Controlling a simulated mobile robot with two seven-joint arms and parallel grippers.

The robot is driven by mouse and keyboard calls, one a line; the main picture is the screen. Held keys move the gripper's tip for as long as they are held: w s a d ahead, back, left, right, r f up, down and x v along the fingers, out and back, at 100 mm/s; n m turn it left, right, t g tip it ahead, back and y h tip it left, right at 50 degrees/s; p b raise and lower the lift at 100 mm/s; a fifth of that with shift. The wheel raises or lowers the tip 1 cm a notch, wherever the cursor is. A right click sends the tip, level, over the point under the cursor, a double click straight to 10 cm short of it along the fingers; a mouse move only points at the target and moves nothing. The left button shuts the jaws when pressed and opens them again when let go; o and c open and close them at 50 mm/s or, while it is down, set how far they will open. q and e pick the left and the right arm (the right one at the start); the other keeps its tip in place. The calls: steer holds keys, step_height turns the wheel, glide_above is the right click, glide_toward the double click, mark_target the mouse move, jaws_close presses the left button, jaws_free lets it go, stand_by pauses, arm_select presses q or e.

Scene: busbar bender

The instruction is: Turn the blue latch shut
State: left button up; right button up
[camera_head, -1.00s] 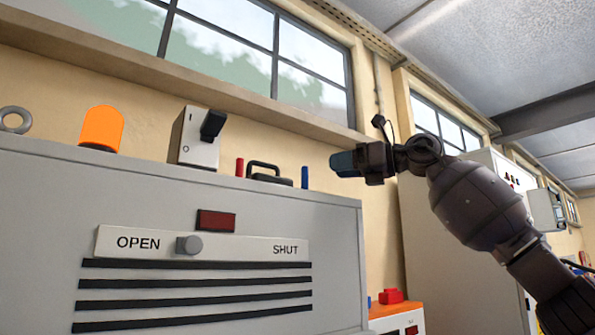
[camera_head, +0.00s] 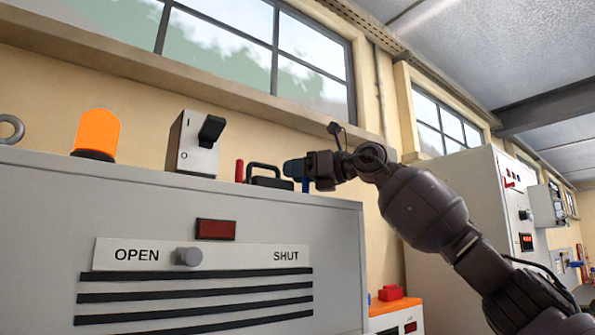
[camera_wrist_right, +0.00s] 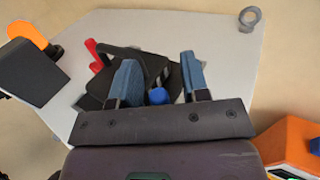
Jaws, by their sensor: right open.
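The blue latch (camera_head: 305,186) is a small upright blue piece on top of the grey cabinet, right of a black handle. My right gripper partly covers it in the head view. My right gripper (camera_head: 292,168) reaches in from the right at the height of the latch top. In the right wrist view, its two blue-grey fingers (camera_wrist_right: 160,75) are spread apart. The rounded blue latch end (camera_wrist_right: 157,96) shows between them, nearer the left finger. I cannot tell whether a finger touches it. My left gripper is not in view.
The grey cabinet (camera_head: 140,195) has a slider knob (camera_head: 189,256) between OPEN and SHUT labels. On top stand an orange lamp (camera_head: 97,132), a switch box (camera_head: 193,143), a red lever (camera_head: 239,171) and the black handle (camera_head: 265,170). Tall cabinets (camera_head: 455,190) stand at right.

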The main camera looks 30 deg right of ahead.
jaws_close()
